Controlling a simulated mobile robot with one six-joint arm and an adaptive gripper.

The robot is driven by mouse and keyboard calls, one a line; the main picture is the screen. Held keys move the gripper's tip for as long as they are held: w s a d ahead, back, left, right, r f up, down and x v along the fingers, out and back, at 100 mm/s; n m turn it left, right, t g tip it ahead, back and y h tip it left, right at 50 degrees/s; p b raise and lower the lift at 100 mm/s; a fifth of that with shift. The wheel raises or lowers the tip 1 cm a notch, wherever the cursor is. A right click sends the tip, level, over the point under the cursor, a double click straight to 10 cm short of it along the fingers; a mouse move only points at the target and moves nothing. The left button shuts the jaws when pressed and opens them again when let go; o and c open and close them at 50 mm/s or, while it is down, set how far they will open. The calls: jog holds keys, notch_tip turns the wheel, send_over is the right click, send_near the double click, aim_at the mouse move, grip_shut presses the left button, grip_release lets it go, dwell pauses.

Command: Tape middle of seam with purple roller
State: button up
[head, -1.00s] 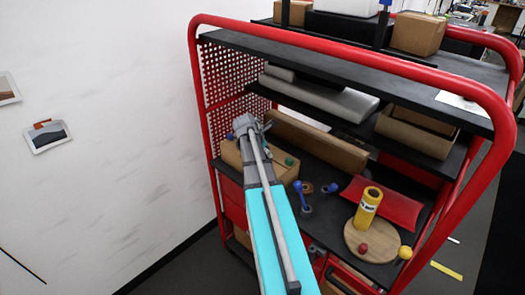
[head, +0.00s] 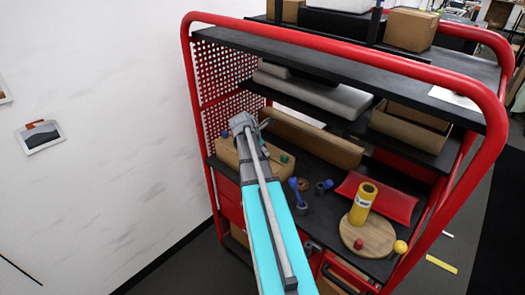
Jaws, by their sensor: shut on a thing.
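My gripper (head: 243,124) is at the far end of my arm, over the left part of the middle shelf, above a cardboard box (head: 226,153). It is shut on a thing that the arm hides. A small blue-purple knob (head: 224,133) shows just left of it; I cannot tell whether this belongs to the held thing. A green knob (head: 284,158) is at the box's right end. No seam can be made out. Two blue-handled tools, one upright (head: 294,184) and one tilted (head: 326,185), are on the shelf to the right of my arm.
The red-framed cart (head: 189,75) has a dark shelf above my gripper. A long cardboard piece (head: 320,140) lies behind the box. A white wall is left.

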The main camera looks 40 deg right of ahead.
jog(key=shift+w+a+f, duration=0.1)
jog(key=shift+w+a, duration=0.1)
jog(key=shift+w, duration=1.55)
jog(key=shift+w, duration=0.1)
jog(key=shift+w+a, duration=0.15)
jog(key=shift+w, duration=1.6)
jog(key=shift+w+a, duration=0.2)
jog(key=shift+w, duration=1.55)
jog(key=shift+w, duration=0.15)
jog(key=shift+w+a, duration=0.15)
jog(key=shift+w, duration=1.55)
jog(key=shift+r, duration=0.2)
